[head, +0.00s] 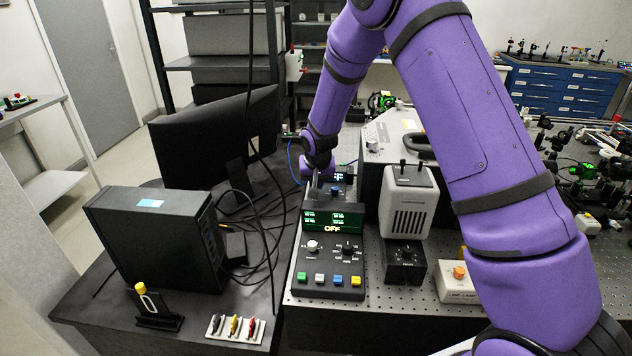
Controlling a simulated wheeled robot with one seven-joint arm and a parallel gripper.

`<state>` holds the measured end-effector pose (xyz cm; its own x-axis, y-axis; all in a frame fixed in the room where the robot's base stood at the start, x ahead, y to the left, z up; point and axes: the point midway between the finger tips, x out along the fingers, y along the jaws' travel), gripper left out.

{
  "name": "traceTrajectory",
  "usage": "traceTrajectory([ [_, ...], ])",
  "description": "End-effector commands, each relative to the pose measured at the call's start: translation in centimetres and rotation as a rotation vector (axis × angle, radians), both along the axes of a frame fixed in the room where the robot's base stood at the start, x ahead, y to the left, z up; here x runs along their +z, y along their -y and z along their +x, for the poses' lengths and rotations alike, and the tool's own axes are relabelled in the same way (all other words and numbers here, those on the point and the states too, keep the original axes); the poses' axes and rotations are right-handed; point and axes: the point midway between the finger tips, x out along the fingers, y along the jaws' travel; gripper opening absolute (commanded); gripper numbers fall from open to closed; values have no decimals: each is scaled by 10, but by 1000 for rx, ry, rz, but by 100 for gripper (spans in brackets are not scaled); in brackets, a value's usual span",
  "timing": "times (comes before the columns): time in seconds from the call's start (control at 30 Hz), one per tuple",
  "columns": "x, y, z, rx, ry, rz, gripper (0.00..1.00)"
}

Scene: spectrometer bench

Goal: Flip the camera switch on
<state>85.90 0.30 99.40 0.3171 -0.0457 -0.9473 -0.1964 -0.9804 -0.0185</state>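No label I can read names the camera switch. A dark control box (328,267) stands at the front of the optical bench, with a green display (333,219) reading "OFF", knobs and a row of coloured buttons. Behind it is a smaller dark box with a blue button (335,191) and a small lit display (339,177). My purple arm reaches down from above, and my gripper (314,188) is at the left side of this rear box. Its fingers are small and partly hidden, so I cannot tell whether they are open or touching anything.
A grey vented unit (408,203) stands right of the boxes, above a black knob box (404,264). A white lamp box (457,282) has an orange button. A monitor (216,138) and computer case (156,240) stand left, with cables hanging between them and the boxes.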

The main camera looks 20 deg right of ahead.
Motion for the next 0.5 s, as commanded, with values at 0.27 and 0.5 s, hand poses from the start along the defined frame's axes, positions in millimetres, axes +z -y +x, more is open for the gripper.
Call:
traceTrajectory([
  [0.27, 0, -1, -3, 1, 45, -18, 0],
  [0.5, 0, -1, -3, 0, 45, -18, 0],
])
